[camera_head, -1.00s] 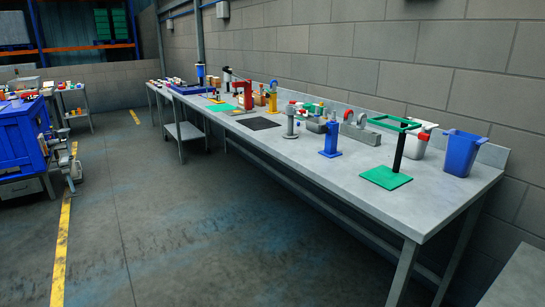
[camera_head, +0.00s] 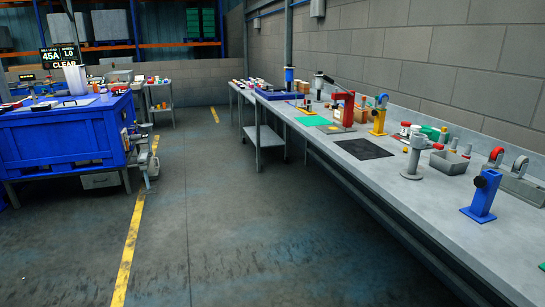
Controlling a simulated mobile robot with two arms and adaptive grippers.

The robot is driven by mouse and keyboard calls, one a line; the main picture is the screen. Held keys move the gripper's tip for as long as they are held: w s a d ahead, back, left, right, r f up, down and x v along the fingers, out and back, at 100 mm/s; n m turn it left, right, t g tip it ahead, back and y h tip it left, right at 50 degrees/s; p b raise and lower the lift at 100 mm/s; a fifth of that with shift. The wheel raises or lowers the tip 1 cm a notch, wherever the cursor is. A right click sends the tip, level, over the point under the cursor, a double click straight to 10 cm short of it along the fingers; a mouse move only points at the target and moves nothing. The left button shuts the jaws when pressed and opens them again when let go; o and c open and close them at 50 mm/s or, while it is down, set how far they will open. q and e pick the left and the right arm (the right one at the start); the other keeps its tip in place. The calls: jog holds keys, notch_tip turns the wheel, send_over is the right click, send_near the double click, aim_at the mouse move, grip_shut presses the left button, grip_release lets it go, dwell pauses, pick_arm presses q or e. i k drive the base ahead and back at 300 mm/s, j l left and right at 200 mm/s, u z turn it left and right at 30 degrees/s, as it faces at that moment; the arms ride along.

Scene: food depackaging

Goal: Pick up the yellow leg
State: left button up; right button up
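A yellow upright stand (camera_head: 378,121) with a dark clamp on top stands on the long grey workbench (camera_head: 440,195) on the right, beside a red press-like device (camera_head: 345,108). It is the clearest yellow upright piece in view; I cannot tell for sure that it is the yellow leg. A similar blue stand (camera_head: 482,197) is nearer on the same bench. Neither of my grippers shows in this view.
A blue crate-like station (camera_head: 60,142) stands on the left with a display sign (camera_head: 60,57) above it. A grey shelved cart (camera_head: 262,140) is at the bench's far end. The concrete floor (camera_head: 230,230) between is clear, with a yellow line (camera_head: 131,243).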

aim_at(379, 121)
jog(key=i+z, duration=0.15)
jog(key=i, duration=0.4)
jog(key=i+j+z, duration=0.2)
jog(key=i, duration=0.4)
jog(key=i+j+z, duration=0.15)
jog(key=i, duration=0.4)
jog(key=j, duration=0.1)
